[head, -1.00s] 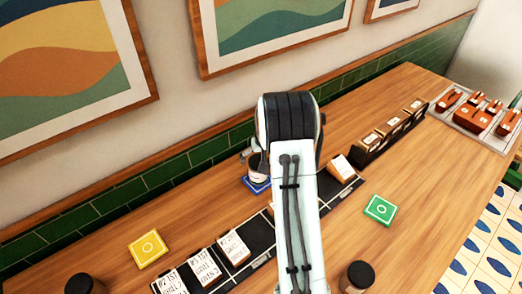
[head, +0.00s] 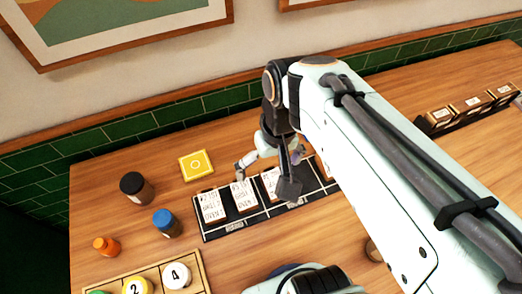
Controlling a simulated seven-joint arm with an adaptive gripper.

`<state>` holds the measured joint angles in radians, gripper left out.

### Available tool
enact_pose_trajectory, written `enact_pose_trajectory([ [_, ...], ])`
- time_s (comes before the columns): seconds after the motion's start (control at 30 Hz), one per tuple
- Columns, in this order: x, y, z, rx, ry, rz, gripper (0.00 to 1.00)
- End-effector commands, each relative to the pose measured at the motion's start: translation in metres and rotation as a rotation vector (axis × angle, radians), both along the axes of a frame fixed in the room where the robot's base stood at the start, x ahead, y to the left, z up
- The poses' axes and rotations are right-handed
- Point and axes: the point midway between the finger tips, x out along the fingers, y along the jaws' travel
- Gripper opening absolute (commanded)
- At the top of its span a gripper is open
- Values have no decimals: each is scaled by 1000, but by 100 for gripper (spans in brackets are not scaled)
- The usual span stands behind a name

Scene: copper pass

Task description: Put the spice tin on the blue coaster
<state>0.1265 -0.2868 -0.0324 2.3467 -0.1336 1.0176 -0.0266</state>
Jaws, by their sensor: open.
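My gripper (head: 268,172) hangs open over the row of white cards on the black rack, near its back edge. Nothing shows between its fingers. The blue coaster is not visible now; my arm covers the area right of the gripper. Several small lidded containers stand on the left of the counter: a dark one with a black lid (head: 135,187), a blue-lidded one (head: 167,223) and a small orange one (head: 106,246). I cannot tell which thing, if any in view, is the spice tin.
A yellow coaster (head: 196,165) lies behind the black rack (head: 215,233). A wooden tray (head: 198,262) with numbered lids is at the front left. Dark boxes with cards (head: 438,121) stand at the right. The green-tiled wall (head: 120,136) bounds the back.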

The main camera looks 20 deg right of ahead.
Motion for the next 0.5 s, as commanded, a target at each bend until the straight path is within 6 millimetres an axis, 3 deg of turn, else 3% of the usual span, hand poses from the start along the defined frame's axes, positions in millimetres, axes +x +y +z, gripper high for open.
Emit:
enact_pose_trajectory([
  [0.03,-25,12,0,-1,13,41,93],
  [0.1,-52,21,-3,-2,39,81,93],
  [0.2,-76,27,-8,-5,63,114,93],
  [0.5,-85,29,-10,-7,76,125,93],
])
